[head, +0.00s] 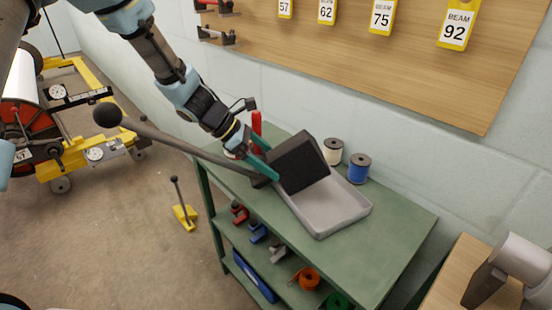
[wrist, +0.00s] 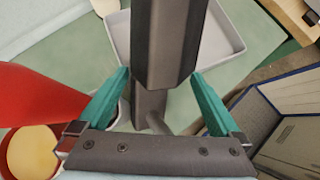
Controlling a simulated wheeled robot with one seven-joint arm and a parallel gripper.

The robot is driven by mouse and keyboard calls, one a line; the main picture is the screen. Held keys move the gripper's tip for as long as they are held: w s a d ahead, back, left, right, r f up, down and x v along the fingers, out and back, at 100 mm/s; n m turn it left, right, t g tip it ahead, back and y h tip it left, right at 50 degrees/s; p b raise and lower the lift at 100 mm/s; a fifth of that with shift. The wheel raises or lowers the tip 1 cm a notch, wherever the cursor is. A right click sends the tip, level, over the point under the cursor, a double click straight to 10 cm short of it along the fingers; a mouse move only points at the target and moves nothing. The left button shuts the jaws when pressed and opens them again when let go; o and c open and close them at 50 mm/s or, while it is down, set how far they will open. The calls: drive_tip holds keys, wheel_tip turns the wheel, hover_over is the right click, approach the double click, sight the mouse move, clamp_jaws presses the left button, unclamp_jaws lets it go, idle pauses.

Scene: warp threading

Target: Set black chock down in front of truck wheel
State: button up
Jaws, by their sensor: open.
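The black chock (head: 300,163) is a dark block with a long rod ending in a ball, and it stands tilted at the grey tray (head: 345,212) on the green bench. My gripper (head: 264,158) is at its left side, over the bench. Contact is hard to tell in the head view. Truck wheels (head: 60,185) show under the yellow truck (head: 75,165) at the far left, on the floor.
A yellow chock (head: 185,217) with an upright handle stands on the floor between truck and bench. White and blue spools (head: 358,168) stand behind the tray. A red object (head: 257,128) is close behind my gripper. Open floor lies left of the bench.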

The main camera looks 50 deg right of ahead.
drive_tip(key=shift+r, duration=0.1)
clamp_jaws()
idle(0.7)
